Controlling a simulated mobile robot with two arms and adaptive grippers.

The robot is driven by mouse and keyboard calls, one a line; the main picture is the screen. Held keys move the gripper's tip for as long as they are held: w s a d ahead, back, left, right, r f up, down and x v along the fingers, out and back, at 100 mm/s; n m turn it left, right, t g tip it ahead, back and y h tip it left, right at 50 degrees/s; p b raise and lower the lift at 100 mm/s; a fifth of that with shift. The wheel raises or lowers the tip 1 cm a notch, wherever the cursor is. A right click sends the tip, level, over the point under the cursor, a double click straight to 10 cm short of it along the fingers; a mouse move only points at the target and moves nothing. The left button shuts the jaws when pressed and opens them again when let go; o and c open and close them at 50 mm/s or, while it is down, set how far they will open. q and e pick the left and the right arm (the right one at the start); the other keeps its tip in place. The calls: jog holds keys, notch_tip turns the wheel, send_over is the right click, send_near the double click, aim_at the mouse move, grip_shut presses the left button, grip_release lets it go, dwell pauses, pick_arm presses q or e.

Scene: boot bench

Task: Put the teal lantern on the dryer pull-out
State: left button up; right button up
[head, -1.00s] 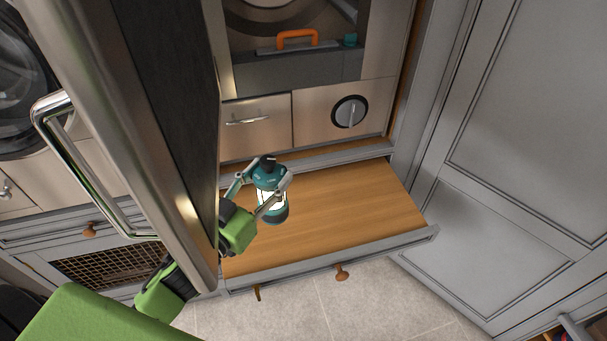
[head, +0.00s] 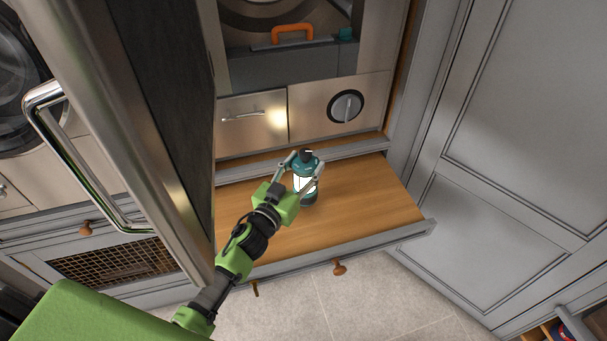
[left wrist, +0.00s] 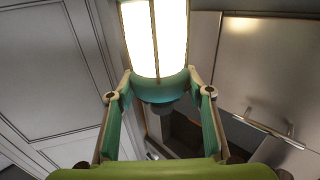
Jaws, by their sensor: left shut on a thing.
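The teal lantern (head: 304,182) has a dark top and a bright glowing middle. It stands roughly upright over the wooden surface of the dryer pull-out (head: 372,190). I cannot tell whether its base touches the wood. My left gripper (head: 305,164) is shut on the lantern near its teal upper part, with a finger on either side. In the left wrist view the lit lantern (left wrist: 155,38) sits between the two fingers. My right gripper is not in view.
A steel door (head: 140,110) with a long handle stands open at the left, close to my left arm. The dryer (head: 290,75) with an orange-handled part is behind the pull-out. A grey cabinet door (head: 500,160) is at the right. Bare wood lies right of the lantern.

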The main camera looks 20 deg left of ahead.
aim_at(300, 179)
pick_arm(q)
notch_tip(300, 179, down, 3)
jog(key=shift+r, duration=0.15)
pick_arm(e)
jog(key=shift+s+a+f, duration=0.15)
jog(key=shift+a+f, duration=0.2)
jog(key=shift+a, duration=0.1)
pick_arm(q)
jog(key=shift+b, duration=0.3)
jog(key=o, duration=1.4)
jog(key=shift+f, duration=0.25)
jog(key=o, duration=0.4)
jog(key=shift+s, duration=0.1)
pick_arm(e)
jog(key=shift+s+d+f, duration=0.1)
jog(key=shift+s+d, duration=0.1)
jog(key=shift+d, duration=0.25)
pick_arm(q)
jog(key=shift+r, duration=0.15)
